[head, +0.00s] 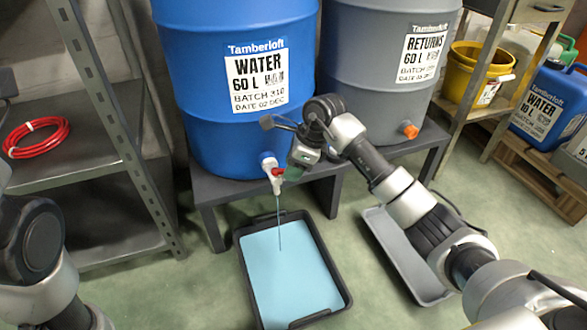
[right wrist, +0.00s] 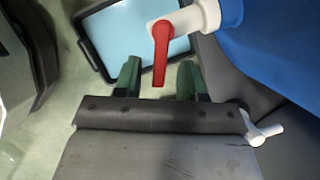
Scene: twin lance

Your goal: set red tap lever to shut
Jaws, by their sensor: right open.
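The white tap (head: 268,162) is on the front of the blue water drum (head: 200,110). Its red lever (head: 278,172) shows as a red bar in the right wrist view (right wrist: 163,58), with its free end toward my gripper. A thin stream falls from the tap into a black-rimmed tray (head: 243,262) of light blue water. My right gripper (head: 294,172) is just right of the tap. In the right wrist view its green fingers (right wrist: 160,72) are open, with the lever's end between them in the picture; I cannot tell whether they touch. My left gripper is out of view.
A grey returns drum (head: 355,70) with an orange tap (head: 411,131) stands to the right on the same dark bench (head: 208,190). A grey empty tray (head: 385,240) lies on the floor. A metal shelf (head: 90,130) with a red hose coil (head: 36,138) stands left.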

